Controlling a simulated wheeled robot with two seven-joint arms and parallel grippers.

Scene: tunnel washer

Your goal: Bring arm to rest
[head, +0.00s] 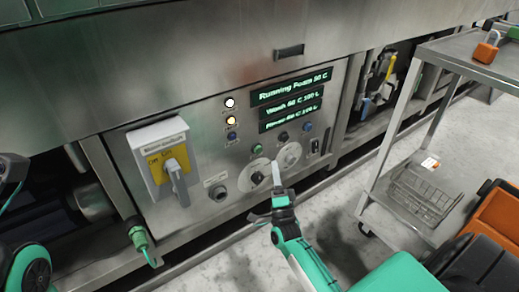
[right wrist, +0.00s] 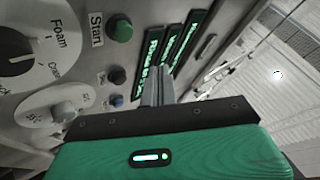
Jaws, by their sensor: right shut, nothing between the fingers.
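My right arm reaches in from the lower right of the head view, and its gripper (head: 276,174) is shut and empty in front of the washer's control panel (head: 222,158). In the right wrist view the shut fingers (right wrist: 157,88) show in front of the green-lit displays. I cannot tell whether the fingertips touch the panel. The foam knob (head: 257,178) is just left of the fingers, and a lighter dial (head: 287,155) is right of them. The green start button (head: 257,149) is above. My left gripper is not in view; only a green and black part of mine shows at the left edge.
A metal cart (head: 400,130) stands at the right with a wire basket (head: 421,194) on its lower shelf and an orange padlock (head: 487,47) on top. An orange bin (head: 497,220) is at the lower right. A yellow-plated switch (head: 168,167) projects from the panel's left side.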

